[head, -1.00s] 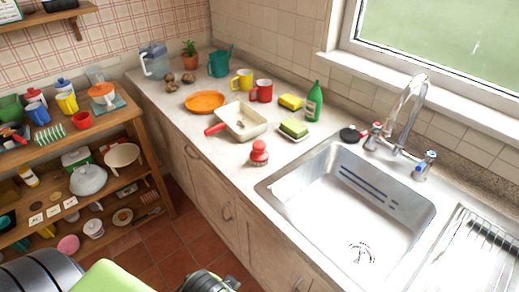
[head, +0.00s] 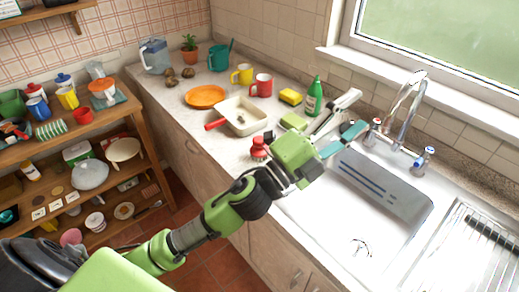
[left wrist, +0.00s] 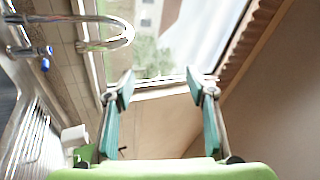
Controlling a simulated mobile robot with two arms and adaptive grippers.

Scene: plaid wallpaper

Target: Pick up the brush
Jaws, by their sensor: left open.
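The brush seems to be the small red knobbed thing (head: 258,147) on the counter by the sink's left corner; my left arm's wrist partly covers it from the right. My left gripper (head: 357,112) is open and empty, over the sink's back left rim, beyond and to the right of the brush. In the left wrist view its two fingers (left wrist: 160,88) are spread, with only the window and wall between them; the brush does not show there. My right gripper is not in view.
The tap (head: 402,110) rises to the right of the gripper. The sink basin (head: 340,225) looks empty. A window (left wrist: 165,35) is behind the sink.

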